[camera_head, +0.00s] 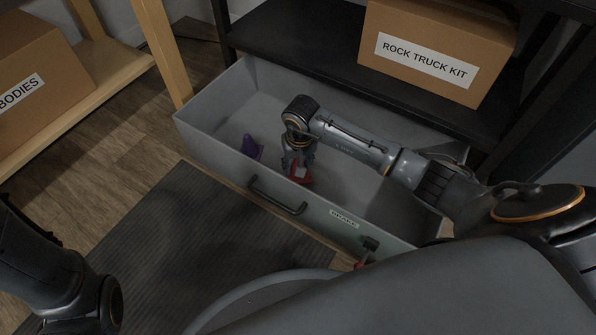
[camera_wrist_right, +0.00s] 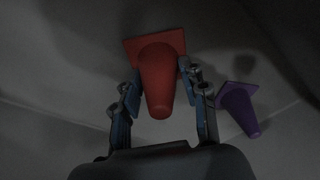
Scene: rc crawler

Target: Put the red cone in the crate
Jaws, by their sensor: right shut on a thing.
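The red cone (camera_head: 301,174) is inside the grey crate (camera_head: 215,150), a wide open drawer-like box with a black handle. My right gripper (camera_head: 297,162) reaches down into it from the right and is shut on the cone. In the right wrist view the red cone (camera_wrist_right: 158,78) sits between the two fingers of the right gripper (camera_wrist_right: 160,95), its tip toward the palm and its square base beyond. I cannot tell whether the base touches the crate floor. My left arm (camera_head: 60,270) shows at lower left; its fingers are out of view.
A purple cone (camera_head: 251,147) lies in the crate left of the red one; it also shows in the wrist view (camera_wrist_right: 240,108). A box marked ROCK TRUCK KIT (camera_head: 435,50) stands on the dark shelf behind. A ribbed mat (camera_head: 190,240) covers the floor in front.

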